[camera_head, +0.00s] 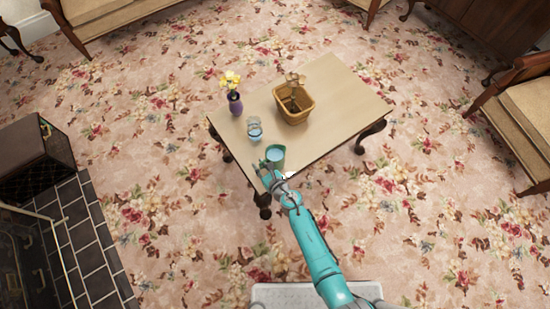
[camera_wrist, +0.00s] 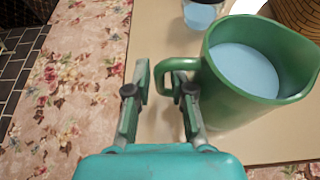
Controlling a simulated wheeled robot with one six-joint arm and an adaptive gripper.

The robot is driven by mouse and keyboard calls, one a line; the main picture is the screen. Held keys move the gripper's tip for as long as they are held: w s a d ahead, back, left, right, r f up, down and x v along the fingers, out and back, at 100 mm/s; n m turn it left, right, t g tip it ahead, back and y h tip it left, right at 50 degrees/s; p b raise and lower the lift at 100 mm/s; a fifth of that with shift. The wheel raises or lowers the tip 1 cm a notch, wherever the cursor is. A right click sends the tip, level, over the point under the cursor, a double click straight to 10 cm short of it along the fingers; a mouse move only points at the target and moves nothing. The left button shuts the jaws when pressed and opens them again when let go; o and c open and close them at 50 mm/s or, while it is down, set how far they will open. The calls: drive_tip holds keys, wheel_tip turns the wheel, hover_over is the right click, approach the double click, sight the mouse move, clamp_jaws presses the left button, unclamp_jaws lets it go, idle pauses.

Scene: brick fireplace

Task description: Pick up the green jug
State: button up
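The green jug (camera_head: 276,159) stands upright near the front corner of the table and holds pale blue liquid. In the wrist view the jug (camera_wrist: 235,100) fills the right side, its handle (camera_wrist: 160,66) pointing left toward my fingers. My gripper (camera_wrist: 161,80) is open, with its fingers apart at the handle. The handle's outer part appears to lie between the fingertips, with the right finger at the handle's opening. Whether either finger touches it, I cannot tell. In the head view my gripper (camera_head: 268,171) is just in front of the jug, partly overlapping it.
The wooden table (camera_head: 345,95) also bears a glass with blue liquid (camera_head: 254,130) behind the jug, a purple vase with yellow flowers (camera_head: 235,102) and a woven basket (camera_head: 294,110). The table's right part is bare. Chairs and a fireplace hearth (camera_head: 95,250) stand away from the table.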

clamp_jaws()
drive_tip(key=shift+r, duration=0.15)
